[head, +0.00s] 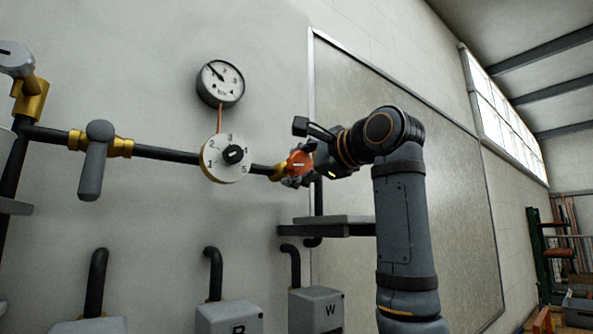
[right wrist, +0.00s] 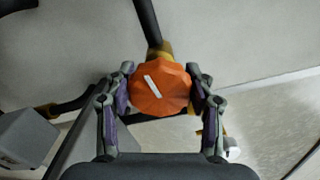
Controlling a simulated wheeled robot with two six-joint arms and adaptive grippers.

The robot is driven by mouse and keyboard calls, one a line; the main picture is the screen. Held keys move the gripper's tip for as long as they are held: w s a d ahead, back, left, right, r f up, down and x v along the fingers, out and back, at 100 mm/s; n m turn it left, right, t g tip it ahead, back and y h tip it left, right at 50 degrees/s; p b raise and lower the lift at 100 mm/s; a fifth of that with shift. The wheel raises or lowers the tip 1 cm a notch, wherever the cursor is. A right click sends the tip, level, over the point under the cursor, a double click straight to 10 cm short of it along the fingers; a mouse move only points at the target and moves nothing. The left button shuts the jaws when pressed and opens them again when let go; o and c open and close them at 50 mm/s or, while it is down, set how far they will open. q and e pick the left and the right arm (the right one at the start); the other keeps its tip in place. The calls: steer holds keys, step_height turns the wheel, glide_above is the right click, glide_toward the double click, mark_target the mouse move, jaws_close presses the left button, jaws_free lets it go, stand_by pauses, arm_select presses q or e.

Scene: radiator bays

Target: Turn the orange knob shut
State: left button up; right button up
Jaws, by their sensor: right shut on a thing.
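The orange knob (head: 299,163) sits at the right end of the dark horizontal pipe, on a brass fitting (head: 277,172). In the right wrist view the knob (right wrist: 160,90) is faceted, with a white mark slanting from upper left to lower right on its face. My right gripper (head: 301,166) is shut on the knob. Its two fingers (right wrist: 160,92) press on the left and right sides of the knob in the wrist view. The gripper partly hides the knob in the head view. My left gripper is not in view.
A white numbered dial (head: 213,163) and a round gauge (head: 220,83) are left of the knob. A grey lever valve (head: 95,160) is farther left. A grey shelf (head: 335,225) juts out below my right gripper. Grey boxes (head: 229,318) with bent pipes stand lower down.

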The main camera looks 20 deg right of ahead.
steer(key=shift+w+f+m, duration=0.1)
steer(key=shift+f+m, duration=0.15)
steer(key=shift+m, duration=0.55)
steer(key=o, duration=0.9)
steer(key=shift+o, duration=1.4)
steer(key=shift+r, duration=0.2)
